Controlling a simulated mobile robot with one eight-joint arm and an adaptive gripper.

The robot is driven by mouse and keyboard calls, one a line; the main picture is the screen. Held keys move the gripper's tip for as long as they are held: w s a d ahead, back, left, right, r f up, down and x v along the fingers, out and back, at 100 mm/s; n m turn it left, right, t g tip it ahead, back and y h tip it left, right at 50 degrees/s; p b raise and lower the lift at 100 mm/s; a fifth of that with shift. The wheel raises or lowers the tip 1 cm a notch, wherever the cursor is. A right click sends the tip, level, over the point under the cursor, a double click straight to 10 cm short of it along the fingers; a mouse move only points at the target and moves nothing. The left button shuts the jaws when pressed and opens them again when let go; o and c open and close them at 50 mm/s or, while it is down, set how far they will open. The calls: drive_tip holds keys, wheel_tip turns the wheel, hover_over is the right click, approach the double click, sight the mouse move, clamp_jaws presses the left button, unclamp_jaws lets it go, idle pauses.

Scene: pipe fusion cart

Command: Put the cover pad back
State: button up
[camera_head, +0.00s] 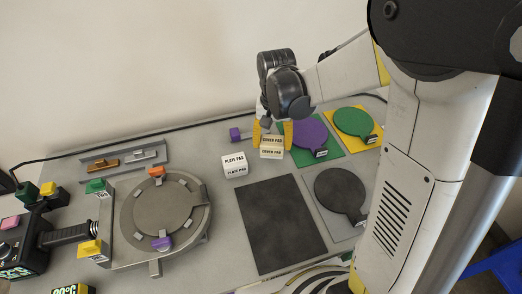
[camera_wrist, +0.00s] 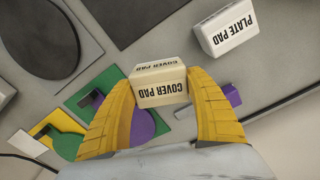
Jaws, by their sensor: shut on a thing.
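The cover pad (camera_head: 271,147) is a cream block lettered "COVER PAD"; it also shows in the wrist view (camera_wrist: 161,86). My gripper (camera_head: 271,134) is shut on it, with one yellow finger on each side, as the wrist view (camera_wrist: 160,108) shows. The block is near the back of the cart top, beside the green mat with the purple disc. I cannot tell whether it touches the surface. The plate pad (camera_head: 235,165), a similar white block, stands apart to its left in the head view.
A purple disc (camera_head: 310,133) and a green disc (camera_head: 353,122) lie on mats at right. A dark square plate (camera_head: 281,222) and a dark round disc (camera_head: 340,191) lie in front. A round metal fixture (camera_head: 160,213) is at left. A small purple block (camera_head: 236,135) is near the back edge.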

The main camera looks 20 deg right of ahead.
sight(273, 152)
drive_tip(key=f+b, duration=0.1)
drive_tip(key=f, duration=0.1)
drive_tip(key=f+b, duration=0.1)
drive_tip(key=shift+s+d+f+b, duration=0.15)
drive_tip(key=shift+s+f+b, duration=0.15)
drive_tip(key=shift+f+b, duration=0.05)
drive_tip(key=shift+w+f, duration=0.1)
drive_tip(key=shift+f, duration=0.15)
drive_tip(key=shift+d+r, duration=0.1)
drive_tip(key=shift+r, duration=0.05)
drive_tip(key=o, duration=1.3)
drive_tip(key=shift+c, duration=0.2)
